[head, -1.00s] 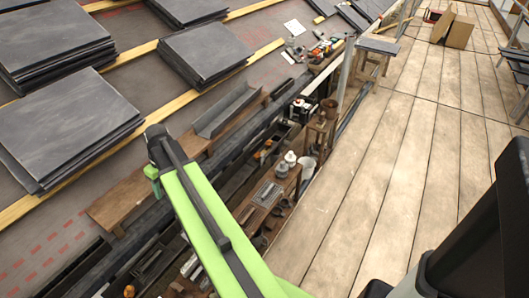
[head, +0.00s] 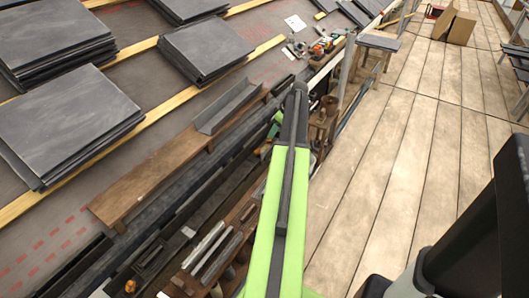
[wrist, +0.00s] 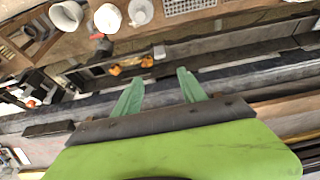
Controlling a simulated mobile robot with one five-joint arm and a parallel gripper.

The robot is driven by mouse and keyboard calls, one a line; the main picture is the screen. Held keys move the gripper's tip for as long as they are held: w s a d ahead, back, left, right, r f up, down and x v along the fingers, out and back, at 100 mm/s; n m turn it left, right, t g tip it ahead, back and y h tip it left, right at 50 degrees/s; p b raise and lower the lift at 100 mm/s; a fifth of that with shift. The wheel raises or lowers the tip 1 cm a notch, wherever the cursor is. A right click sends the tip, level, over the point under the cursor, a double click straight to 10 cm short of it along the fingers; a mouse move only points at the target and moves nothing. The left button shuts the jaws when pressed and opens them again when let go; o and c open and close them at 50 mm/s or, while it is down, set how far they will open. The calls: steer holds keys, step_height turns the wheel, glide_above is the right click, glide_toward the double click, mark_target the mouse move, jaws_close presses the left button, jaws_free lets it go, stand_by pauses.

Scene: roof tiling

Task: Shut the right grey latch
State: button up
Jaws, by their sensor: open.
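I cannot make out a grey latch for certain in either view. My gripper (wrist: 160,88) is open and empty in the wrist view, its two green fingers apart above a long dark grey rail (wrist: 235,78). In the head view my arm reaches up the middle and covers part of the tool shelf along the roof edge, so whatever lies behind it is hidden. Small black and grey items (wrist: 35,88) lie at the left of the wrist view, too small and cluttered to name.
Slate stacks (head: 65,125) lie on the roof at left. A brown plank (head: 150,180) and a grey channel piece (head: 230,105) lie before the shelf. White cups (wrist: 108,17) and orange items (wrist: 116,70) are beyond my fingers. The wooden walkway (head: 400,150) at right is mostly clear.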

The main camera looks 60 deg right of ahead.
mark_target(263, 151)
steer(key=b+x, duration=1.3)
steer(key=x, duration=0.2)
steer(key=shift+f, duration=0.4)
steer(key=shift+r, duration=0.1)
steer(key=shift+w, duration=0.1)
jaws_close()
